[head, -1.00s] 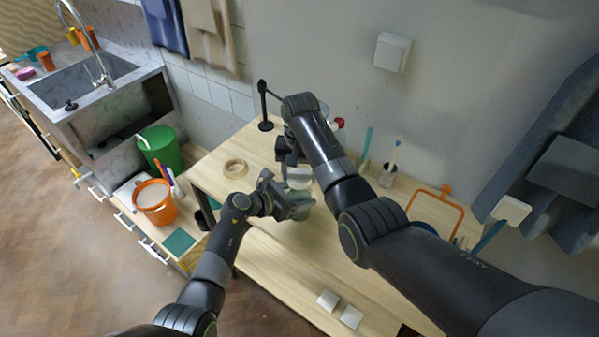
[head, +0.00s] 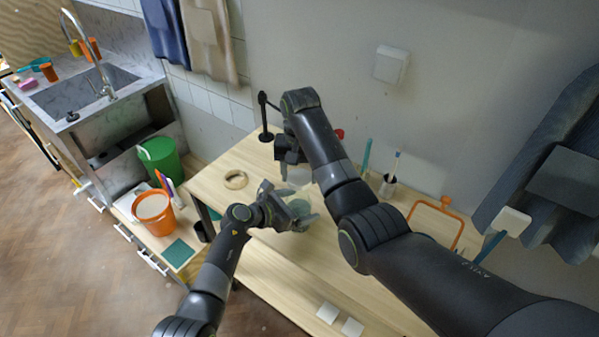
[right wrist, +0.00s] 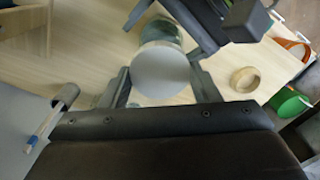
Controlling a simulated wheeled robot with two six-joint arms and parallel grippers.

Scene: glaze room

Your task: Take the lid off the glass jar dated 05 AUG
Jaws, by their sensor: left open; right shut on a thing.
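A pale round lid (head: 298,176) is between the fingers of my right gripper (right wrist: 162,78), which is shut on it. In the right wrist view the lid (right wrist: 160,70) shows as a smooth grey-white disc. A greenish glass jar (head: 299,206) stands just below it on the table, and its upper part shows beyond the lid in the right wrist view (right wrist: 160,31). The lid looks apart from the jar. My left gripper (head: 297,208) is open beside the jar, its fingers near the glass. No date on the jar can be read; the arms hide part of it.
A tape ring (head: 236,180) lies on the wooden table (head: 222,205) to the left. A black stand (head: 265,130) is at the back left. A brush cup (head: 387,187) and an orange frame (head: 436,216) are to the right. White blocks (head: 327,312) lie on the lower shelf.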

